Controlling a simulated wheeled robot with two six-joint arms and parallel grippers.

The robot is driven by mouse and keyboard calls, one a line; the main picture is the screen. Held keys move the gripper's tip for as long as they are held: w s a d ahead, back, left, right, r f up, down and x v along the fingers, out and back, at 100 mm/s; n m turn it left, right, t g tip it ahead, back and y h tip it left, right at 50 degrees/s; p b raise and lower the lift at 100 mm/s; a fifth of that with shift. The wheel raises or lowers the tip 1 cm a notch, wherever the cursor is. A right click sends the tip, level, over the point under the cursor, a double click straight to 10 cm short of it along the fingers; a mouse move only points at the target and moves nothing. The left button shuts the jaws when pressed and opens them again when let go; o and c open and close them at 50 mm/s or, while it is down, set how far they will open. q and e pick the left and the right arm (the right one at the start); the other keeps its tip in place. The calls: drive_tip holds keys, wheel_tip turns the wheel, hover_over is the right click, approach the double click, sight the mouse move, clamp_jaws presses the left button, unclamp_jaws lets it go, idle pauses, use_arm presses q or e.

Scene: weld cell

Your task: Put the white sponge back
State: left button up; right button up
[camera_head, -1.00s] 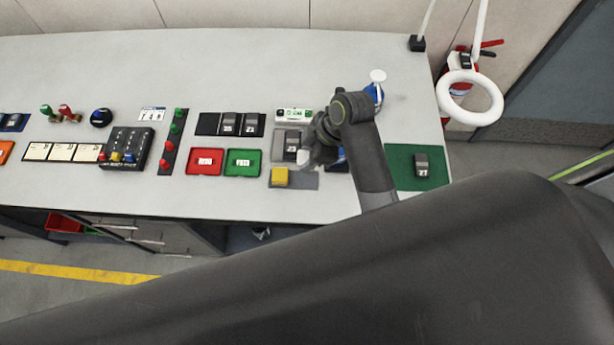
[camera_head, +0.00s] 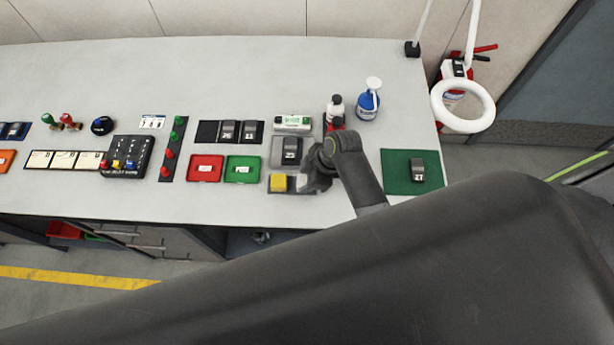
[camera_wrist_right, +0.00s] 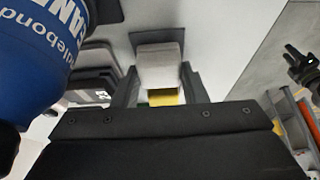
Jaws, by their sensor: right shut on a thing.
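The white sponge (camera_wrist_right: 160,66) is between the two fingers of my right gripper (camera_wrist_right: 160,85) in the wrist view. In the head view my right gripper (camera_head: 308,182) is low over the right part of the grey mat (camera_head: 291,190), shut on the white sponge (camera_head: 302,180), which is partly hidden by the gripper. The yellow sponge (camera_head: 278,183) lies on the left part of that mat and also shows past the white one in the wrist view (camera_wrist_right: 166,98). I cannot tell if the white sponge touches the mat. A dark gripper-like shape, possibly my left gripper (camera_wrist_right: 303,68), shows small at the wrist view's right.
A dark block marked 23 (camera_head: 291,149) stands on a grey pad just behind the mat. Red (camera_head: 205,169) and green (camera_head: 243,170) trays lie left. A green mat (camera_head: 397,173) lies right.

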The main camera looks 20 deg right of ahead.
drive_tip(key=shift+f, duration=0.15)
drive_tip(key=o, duration=0.9)
drive_tip(key=b+v, duration=0.2)
drive_tip(key=v, duration=1)
drive_tip(key=shift+r+b, duration=0.2)
drive_tip(key=shift+b, duration=0.1)
drive_tip(key=shift+f, duration=0.1)
